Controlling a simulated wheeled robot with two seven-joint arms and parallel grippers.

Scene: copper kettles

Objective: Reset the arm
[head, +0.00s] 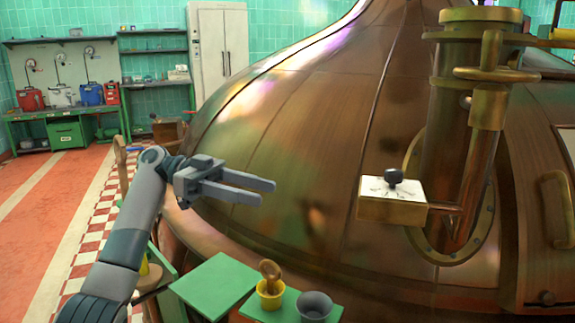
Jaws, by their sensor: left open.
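My left arm comes in from the lower left. My left gripper (268,191) is raised in front of the big copper kettle (300,135), its two grey fingers pointing right, a gap between them and nothing held. Whether the fingers touch the kettle cannot be told; they appear in front of it. My right gripper is out of the picture.
A white-topped box with a black knob (394,177) juts from the kettle's pipework. A green workbench (66,128) stands far left.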

